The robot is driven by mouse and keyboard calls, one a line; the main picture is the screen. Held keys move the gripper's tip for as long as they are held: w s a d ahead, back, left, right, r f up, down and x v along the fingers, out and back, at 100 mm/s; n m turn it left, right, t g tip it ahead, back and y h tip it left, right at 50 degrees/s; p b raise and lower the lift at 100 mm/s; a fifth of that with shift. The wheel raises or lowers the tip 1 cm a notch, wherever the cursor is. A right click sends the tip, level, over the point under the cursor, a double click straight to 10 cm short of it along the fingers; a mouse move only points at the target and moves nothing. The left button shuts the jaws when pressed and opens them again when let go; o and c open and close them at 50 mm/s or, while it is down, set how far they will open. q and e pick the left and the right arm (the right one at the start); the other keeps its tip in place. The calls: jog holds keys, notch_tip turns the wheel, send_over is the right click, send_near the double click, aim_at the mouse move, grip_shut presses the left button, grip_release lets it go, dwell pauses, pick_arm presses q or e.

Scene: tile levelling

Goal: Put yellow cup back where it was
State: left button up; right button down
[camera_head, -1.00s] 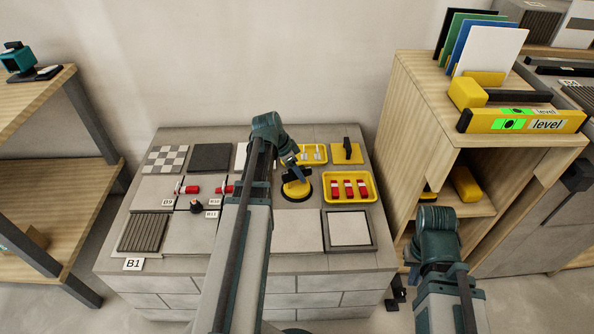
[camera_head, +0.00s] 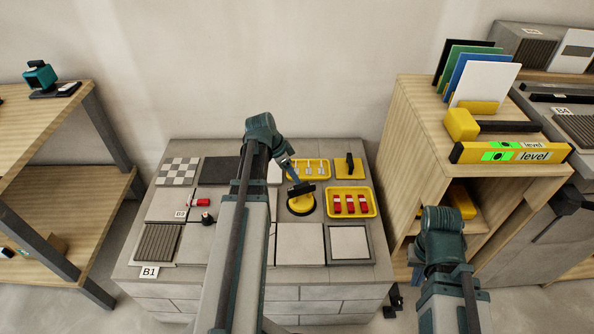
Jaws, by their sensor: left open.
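The yellow cup (camera_head: 301,205) is a round suction cup with a dark base rim and a black handle across its top. It sits upright on a grey tile on the block bench, left of the yellow tray of red pieces. My left gripper (camera_head: 291,174) is open just above and behind the handle, pointing down at it. Whether its fingers touch or straddle the handle cannot be told. My right arm shows at the lower right, but its gripper is hidden.
Yellow trays hold red pieces (camera_head: 351,213) and pale pieces (camera_head: 310,160). A yellow trowel-like tool (camera_head: 349,167) lies behind. Sample tiles, such as the ribbed one (camera_head: 158,243), cover the bench. A wooden cabinet with a yellow level (camera_head: 510,152) stands right. My left arm hides the middle tiles.

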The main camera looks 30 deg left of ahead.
pick_arm(q)
jog(key=p+v, duration=0.1)
jog(key=v, duration=0.2)
jog(key=shift+p, duration=0.35)
pick_arm(e)
notch_tip(320, 180, up, 3)
jog(key=shift+f, duration=0.15)
pick_arm(q)
jog(key=s+d+r+n+g+y+p, duration=0.1)
jog(key=s+d+r+p, duration=0.3)
jog(key=d+r+p, duration=0.3)
jog(key=s+d+r+n+g+y+p, duration=0.1)
jog(key=s+d+r+p, duration=0.3)
jog(key=d, duration=1.1)
jog(key=s+d+r+n+g+y+p, duration=0.1)
jog(key=s+d+r+p, duration=0.3)
jog(key=d+r+p, duration=0.7)
jog(key=shift+s+g+y+p, duration=0.35)
jog(key=shift+g+y+p, duration=0.2)
jog(key=shift+p, duration=0.25)
pick_arm(e)
notch_tip(320, 180, up, 24)
jog(key=shift+f, duration=0.2)
pick_arm(q)
jog(key=shift+d, duration=0.1)
